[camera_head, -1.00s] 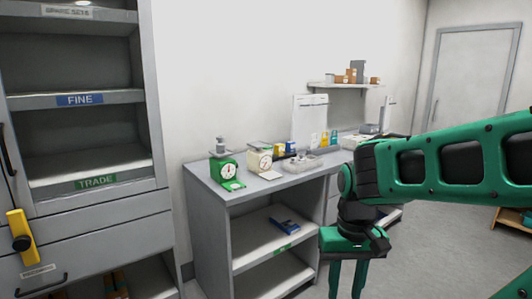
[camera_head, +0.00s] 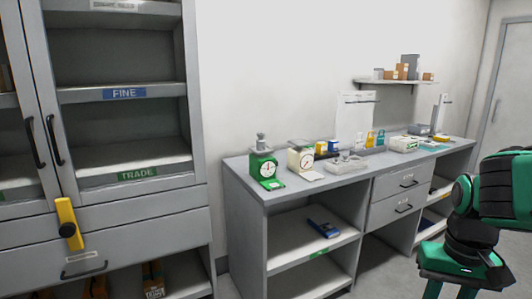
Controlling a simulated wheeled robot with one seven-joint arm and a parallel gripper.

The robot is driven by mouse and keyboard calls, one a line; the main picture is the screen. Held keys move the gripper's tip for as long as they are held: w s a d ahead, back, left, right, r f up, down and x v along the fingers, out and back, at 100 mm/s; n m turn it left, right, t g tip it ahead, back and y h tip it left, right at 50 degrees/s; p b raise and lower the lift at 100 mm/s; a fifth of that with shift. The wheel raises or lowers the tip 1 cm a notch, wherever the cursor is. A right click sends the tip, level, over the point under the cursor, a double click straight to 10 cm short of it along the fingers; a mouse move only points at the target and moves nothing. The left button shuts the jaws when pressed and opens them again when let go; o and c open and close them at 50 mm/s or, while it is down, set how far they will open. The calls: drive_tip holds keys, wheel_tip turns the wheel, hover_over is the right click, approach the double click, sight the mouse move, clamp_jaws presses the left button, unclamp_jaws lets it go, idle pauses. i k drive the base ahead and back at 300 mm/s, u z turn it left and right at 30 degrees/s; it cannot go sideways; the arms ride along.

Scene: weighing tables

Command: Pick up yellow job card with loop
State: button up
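Small yellow and blue upright shapes (camera_head: 370,139) stand or hang at the back of the grey bench, below a white sheet on the wall. One may be the yellow job card, but they are too small to tell, and no loop can be made out. My gripper (camera_head: 449,291) is at the bottom right, in front of the bench and well apart from these shapes.
The bench (camera_head: 262,191) carries a green scale (camera_head: 263,167), a cream scale (camera_head: 301,160) and several small boxes. A blue item (camera_head: 324,228) lies on its lower shelf. A grey cabinet (camera_head: 150,215) with a yellow handle-like piece (camera_head: 68,224) stands at left.

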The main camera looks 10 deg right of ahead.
sight(370, 141)
drive_tip(key=i, duration=1)
drive_tip(key=z, duration=1.3)
